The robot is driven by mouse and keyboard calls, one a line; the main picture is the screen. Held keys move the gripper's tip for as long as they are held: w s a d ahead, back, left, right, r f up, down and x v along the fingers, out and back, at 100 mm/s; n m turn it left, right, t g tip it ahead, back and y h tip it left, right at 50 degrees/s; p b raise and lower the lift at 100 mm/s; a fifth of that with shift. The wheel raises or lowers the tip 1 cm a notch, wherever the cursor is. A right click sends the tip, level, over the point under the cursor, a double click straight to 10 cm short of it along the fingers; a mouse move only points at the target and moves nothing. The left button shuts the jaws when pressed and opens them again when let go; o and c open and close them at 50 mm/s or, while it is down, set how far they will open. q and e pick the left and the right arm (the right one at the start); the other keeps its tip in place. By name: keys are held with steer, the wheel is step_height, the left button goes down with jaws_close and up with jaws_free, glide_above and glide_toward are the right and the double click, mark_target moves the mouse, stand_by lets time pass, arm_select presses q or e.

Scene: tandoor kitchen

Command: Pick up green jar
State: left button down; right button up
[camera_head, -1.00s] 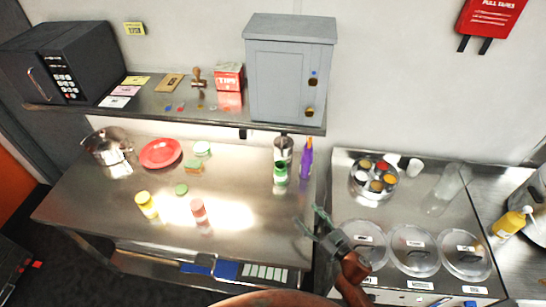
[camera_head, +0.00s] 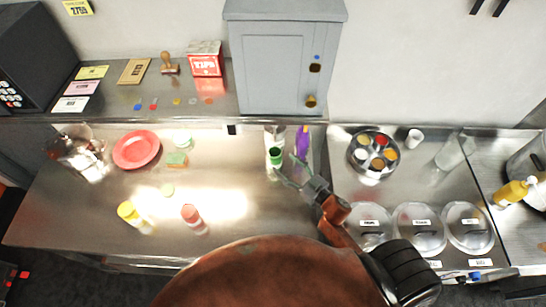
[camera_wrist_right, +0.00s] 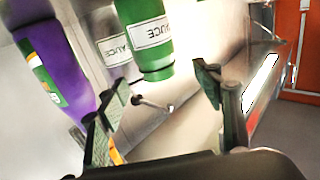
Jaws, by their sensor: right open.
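The green jar (camera_head: 275,157) stands on the steel counter below the grey cabinet; it has a white label. In the right wrist view the green jar (camera_wrist_right: 150,58) shows its label, ending in "AUCE", just beyond the fingers. My right gripper (camera_head: 287,168) is at the near right side of the jar, open. In the wrist view my right gripper (camera_wrist_right: 165,85) has its two green-padded fingers apart, with nothing visible between the tips. I cannot tell the exact gap to the jar. My left gripper does not show.
A purple bottle (camera_head: 302,143) stands close on the jar's right. A metallic container (camera_head: 274,133) stands behind it. The shelf edge and grey cabinet (camera_head: 275,65) overhang behind. A red plate (camera_head: 136,149), yellow bottle (camera_head: 129,212) and pink bottle (camera_head: 191,215) stand left; lidded bins (camera_head: 419,230) are right.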

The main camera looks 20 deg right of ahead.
mark_target(279, 158)
steer(key=x, duration=0.3)
steer(key=p+x, duration=0.1)
steer(key=x, duration=0.3)
steer(key=shift+w+d+r, duration=0.1)
steer(key=shift+w+d, duration=0.1)
steer(key=shift+c, duration=0.7)
jaws_close()
